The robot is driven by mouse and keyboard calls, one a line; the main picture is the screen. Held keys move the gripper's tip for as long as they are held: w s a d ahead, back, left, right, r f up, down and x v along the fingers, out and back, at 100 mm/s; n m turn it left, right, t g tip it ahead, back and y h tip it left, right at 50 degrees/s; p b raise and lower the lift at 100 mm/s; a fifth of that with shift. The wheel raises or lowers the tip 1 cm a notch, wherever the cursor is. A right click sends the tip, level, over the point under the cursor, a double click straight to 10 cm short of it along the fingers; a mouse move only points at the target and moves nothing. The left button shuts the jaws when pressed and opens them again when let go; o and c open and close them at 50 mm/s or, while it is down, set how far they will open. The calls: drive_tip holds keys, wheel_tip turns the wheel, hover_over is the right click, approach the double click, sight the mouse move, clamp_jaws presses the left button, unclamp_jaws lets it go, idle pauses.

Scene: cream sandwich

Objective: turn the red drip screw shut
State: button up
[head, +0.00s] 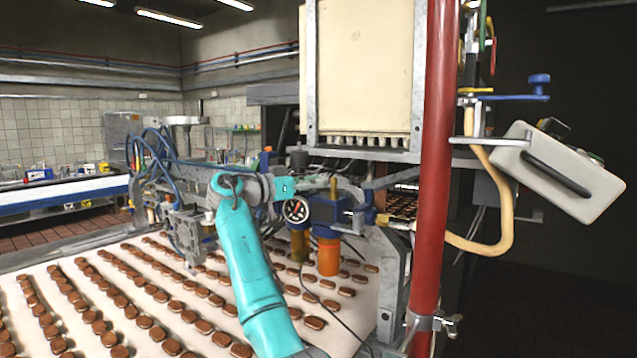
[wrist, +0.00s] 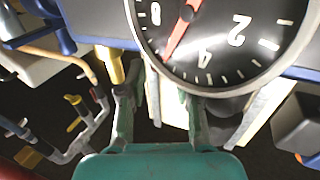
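I cannot pick out the red drip screw for sure in either view. In the wrist view, a round black gauge (wrist: 232,40) with white figures and a red needle fills the top, just beyond my gripper (wrist: 160,92). My gripper's two fingers stand apart, with no object clearly held between them. A brass cylinder (wrist: 110,66) shows left of the fingers. In the head view, my teal arm reaches up over the conveyor, and my gripper (head: 314,184) is at the machine, above the small dial (head: 295,210). Its fingertips are too small there to read.
An orange cup (head: 328,257) and a brown cup (head: 299,246) hang below the dial. Brown biscuits lie in rows on the white belt (head: 60,338). A thick red pipe (head: 433,170) stands upright at right, near a tan hose (head: 503,200) and a tilted light box (head: 560,175).

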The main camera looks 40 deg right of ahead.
drive_tip(key=shift+d, duration=0.75)
clamp_jaws()
drive_tip(key=shift+w+m+g, duration=0.1)
drive_tip(key=shift+m+g, duration=0.7)
drive_tip(key=shift+g, duration=0.5)
unclamp_jaws()
